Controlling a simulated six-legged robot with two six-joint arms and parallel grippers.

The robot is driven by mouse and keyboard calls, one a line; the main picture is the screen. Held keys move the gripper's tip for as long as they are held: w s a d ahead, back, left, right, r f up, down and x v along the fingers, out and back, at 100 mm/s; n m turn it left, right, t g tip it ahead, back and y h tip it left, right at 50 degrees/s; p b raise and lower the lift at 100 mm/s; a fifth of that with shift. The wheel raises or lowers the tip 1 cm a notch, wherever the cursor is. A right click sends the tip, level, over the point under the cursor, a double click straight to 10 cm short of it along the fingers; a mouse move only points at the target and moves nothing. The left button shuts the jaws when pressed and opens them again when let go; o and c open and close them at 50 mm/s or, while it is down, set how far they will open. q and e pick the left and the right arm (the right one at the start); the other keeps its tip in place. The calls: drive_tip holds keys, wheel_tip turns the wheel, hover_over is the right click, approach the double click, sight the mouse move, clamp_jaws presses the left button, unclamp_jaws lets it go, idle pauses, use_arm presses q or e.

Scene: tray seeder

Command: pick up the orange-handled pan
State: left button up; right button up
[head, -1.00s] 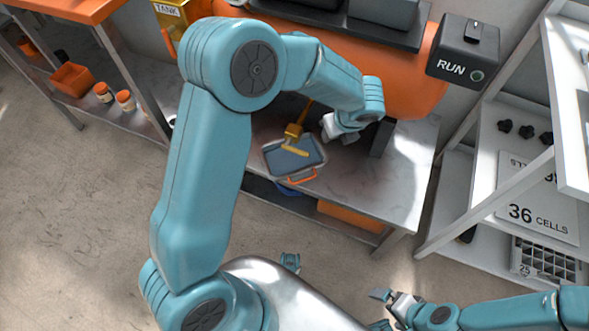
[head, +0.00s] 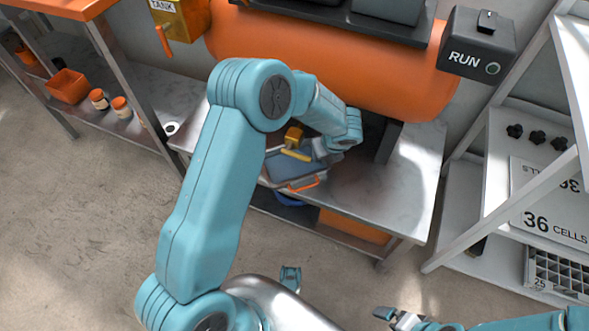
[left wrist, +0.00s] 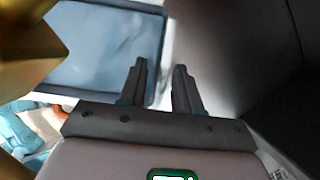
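The pan (head: 283,172) is a shallow metal tray with bluish contents, lying on the metal bench under the orange tank. Its orange handle (head: 303,184) is at the near side, and part shows in the left wrist view (left wrist: 60,112). My left gripper (left wrist: 161,68) is open at the pan's right edge. In the left wrist view one finger overlaps the pan and the other lies outside it; I cannot tell whether they reach down around the rim. My arm hides part of the pan in the head view. My right gripper (head: 385,313) is low at the right, away from the bench.
A yellow spout (head: 293,137) hangs over the pan's far side and fills the upper left of the wrist view. The orange tank (head: 330,60) overhangs the bench, with a dark support (head: 385,143) right of the pan. The bench (head: 400,195) is clear at right.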

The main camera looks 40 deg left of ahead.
use_arm(q)
drive_tip(key=shift+w+a+f, duration=0.15)
drive_tip(key=shift+a+f, duration=0.05)
drive_tip(key=shift+f, duration=0.45)
drive_tip(key=shift+r, duration=0.1)
use_arm(e)
drive_tip(key=shift+d+f, duration=0.1)
drive_tip(key=shift+f, duration=0.1)
use_arm(q)
clamp_jaws()
